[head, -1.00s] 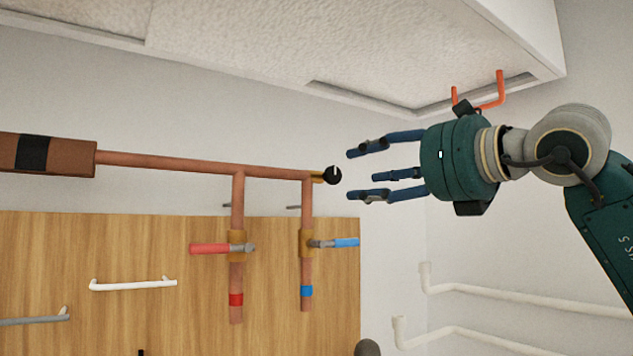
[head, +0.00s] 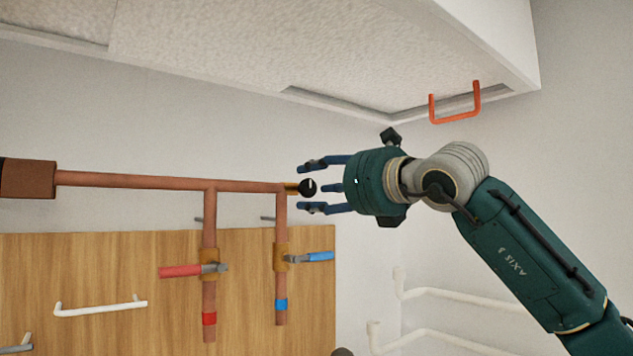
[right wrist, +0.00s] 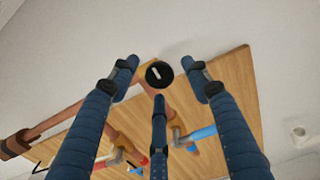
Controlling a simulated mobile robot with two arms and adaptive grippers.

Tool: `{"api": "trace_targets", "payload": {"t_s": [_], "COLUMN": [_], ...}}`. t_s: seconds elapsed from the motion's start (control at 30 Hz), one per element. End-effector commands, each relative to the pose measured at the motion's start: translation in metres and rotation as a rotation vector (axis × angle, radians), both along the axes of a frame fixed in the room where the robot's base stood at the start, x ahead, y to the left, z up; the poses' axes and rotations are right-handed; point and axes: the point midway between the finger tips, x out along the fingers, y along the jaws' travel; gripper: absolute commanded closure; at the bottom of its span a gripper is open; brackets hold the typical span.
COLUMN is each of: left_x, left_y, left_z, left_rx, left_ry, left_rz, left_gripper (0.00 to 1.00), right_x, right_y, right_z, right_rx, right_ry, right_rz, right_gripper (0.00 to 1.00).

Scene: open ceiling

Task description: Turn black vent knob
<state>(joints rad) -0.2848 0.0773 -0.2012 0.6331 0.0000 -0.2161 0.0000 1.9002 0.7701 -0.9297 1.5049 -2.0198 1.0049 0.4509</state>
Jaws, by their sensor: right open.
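The black vent knob (head: 308,187) is a small round cap with a white mark, on a brass fitting at the right end of the horizontal copper pipe. In the right wrist view the knob (right wrist: 159,74) faces the camera, its white mark slanted. My right gripper (head: 303,188) is open, its blue fingers pointing left, with the tips around or just short of the knob. In the right wrist view the fingers (right wrist: 160,72) are spread, two at the sides and one below. Contact with the knob is not visible. My left gripper does not show.
Below the pipe, a red-handled valve (head: 185,271) and a blue-handled valve (head: 318,257) sit on vertical copper pipes before a wooden panel (head: 110,260). A red handle (head: 455,118) hangs from the ceiling panel. White pipes (head: 470,301) run along the wall at right.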

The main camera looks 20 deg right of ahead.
Motion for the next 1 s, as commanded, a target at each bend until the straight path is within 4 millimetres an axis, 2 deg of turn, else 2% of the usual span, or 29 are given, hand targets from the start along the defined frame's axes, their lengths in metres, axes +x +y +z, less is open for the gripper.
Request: {"api": "trace_targets", "payload": {"t_s": [0.2, 0.27, 0.43, 0.77, 1.0], "left_x": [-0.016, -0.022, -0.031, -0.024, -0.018], "left_y": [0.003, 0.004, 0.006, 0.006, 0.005], "left_z": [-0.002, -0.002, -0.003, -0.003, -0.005], "left_rx": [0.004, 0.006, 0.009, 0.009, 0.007], "left_ry": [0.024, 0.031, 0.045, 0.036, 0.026], "left_rz": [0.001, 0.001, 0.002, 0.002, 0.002], "left_gripper": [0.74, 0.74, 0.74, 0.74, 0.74], "right_x": [0.001, 0.001, 0.0, 0.0, 0.0], "right_y": [0.0, 0.0, 0.0, 0.0, 0.001], "right_z": [-0.001, -0.001, -0.001, -0.002, -0.003], "right_rx": [0.0, 0.0, 0.0, -0.031, -0.152], "right_ry": [0.001, 0.001, 0.001, -0.008, -0.051], "right_rz": [0.0, 0.0, 0.0, 0.001, 0.001], "right_gripper": [0.52, 0.62, 0.96, 0.97, 0.97]}}
